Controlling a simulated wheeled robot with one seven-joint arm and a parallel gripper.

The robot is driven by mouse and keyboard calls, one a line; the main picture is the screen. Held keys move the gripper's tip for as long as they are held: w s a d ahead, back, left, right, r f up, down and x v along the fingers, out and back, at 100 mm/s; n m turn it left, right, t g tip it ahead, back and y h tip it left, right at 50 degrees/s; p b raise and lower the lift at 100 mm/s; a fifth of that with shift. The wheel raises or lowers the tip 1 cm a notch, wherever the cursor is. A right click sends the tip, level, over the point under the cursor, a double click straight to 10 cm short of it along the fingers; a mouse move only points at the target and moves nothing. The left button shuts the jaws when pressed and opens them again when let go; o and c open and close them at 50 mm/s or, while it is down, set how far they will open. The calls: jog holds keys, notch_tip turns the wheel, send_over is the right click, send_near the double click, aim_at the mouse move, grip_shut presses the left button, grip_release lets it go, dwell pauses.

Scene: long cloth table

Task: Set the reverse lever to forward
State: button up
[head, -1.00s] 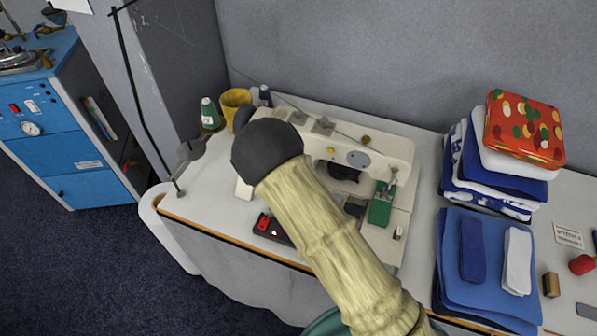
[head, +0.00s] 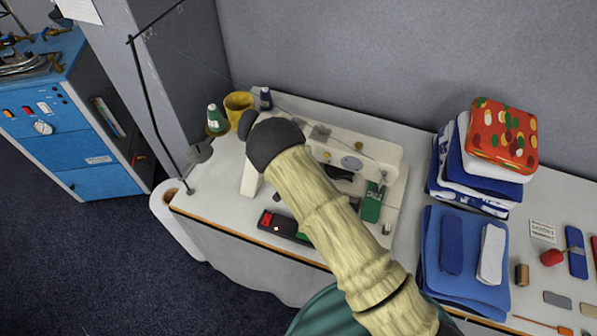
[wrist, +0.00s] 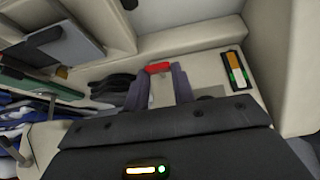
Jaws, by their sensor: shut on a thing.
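The cream sewing machine (head: 398,158) stands on the cloth table, partly hidden behind my arm in the head view. In the wrist view, the reverse lever's red end (wrist: 158,67) lies between the fingertips of my gripper (wrist: 158,80), which is shut on it. In the head view my arm hides the gripper and the lever. I cannot tell the lever's exact setting.
A black switch box (head: 270,222) sits at the table's front edge. A yellow mug (head: 238,104) and a green thread cone (head: 215,118) stand at the back left. Folded blue cloths (head: 462,258) and a cloth stack (head: 470,180) lie to the right.

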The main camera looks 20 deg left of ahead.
dwell(0.4)
jog(key=o, duration=1)
jog(key=shift+r, duration=0.15)
jog(key=p+v, duration=0.1)
jog(key=v, duration=1.6)
jog(key=shift+s+r, duration=0.1)
